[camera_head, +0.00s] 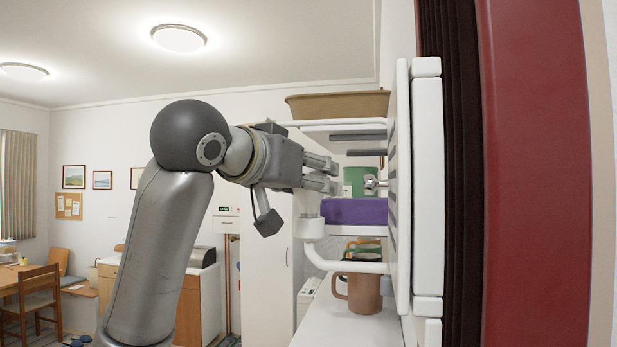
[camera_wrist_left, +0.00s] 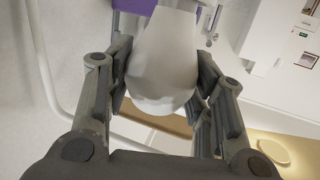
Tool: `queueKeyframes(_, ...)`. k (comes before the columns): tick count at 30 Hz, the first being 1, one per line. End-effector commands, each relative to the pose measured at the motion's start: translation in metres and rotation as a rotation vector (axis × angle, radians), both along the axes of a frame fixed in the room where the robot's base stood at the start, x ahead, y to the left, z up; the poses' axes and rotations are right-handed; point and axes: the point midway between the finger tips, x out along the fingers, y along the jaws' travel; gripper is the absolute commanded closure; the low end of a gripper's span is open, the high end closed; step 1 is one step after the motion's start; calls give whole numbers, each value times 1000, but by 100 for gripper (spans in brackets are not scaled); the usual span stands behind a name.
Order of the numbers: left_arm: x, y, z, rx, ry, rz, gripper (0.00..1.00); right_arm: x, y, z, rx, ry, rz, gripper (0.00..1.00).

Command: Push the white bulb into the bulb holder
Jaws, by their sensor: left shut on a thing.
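My left gripper (camera_head: 332,174) reaches in from the left at shelf height, its fingers pointing right toward a white upright panel. In the left wrist view the white bulb (camera_wrist_left: 162,62) sits between the two fingers, which are shut on it. In the head view the bulb is hard to make out against the pale background. A small metallic fitting (camera_head: 371,182) sits just right of the fingertips by the panel; I cannot tell whether it is the bulb holder. My right gripper is not in view.
A purple block (camera_head: 354,211) lies on the shelf just below the fingers. A brown mug (camera_head: 362,290) stands on the lower surface. A tan bin (camera_head: 337,105) sits on top of the shelf. The white panel (camera_head: 428,190) closes off the right side.

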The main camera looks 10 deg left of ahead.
Motion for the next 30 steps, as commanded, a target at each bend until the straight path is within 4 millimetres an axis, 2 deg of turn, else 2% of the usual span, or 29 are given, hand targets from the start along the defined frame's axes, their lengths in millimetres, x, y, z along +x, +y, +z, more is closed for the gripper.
queueKeyframes(3,0,0,-4,0,0,0,73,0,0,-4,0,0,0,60)
queueKeyframes(4,0,0,-3,0,-1,0,48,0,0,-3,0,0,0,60)
queueKeyframes(9,0,0,-3,0,-1,0,27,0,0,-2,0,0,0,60)
queueKeyframes(19,-1,0,-2,0,0,0,26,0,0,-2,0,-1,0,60)
queueKeyframes(22,-7,2,-1,0,-3,-1,26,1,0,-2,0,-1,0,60)
queueKeyframes(26,-26,8,3,0,-5,-1,26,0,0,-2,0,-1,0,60)
queueKeyframes(30,-55,18,8,-1,-6,0,26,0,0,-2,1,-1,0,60)
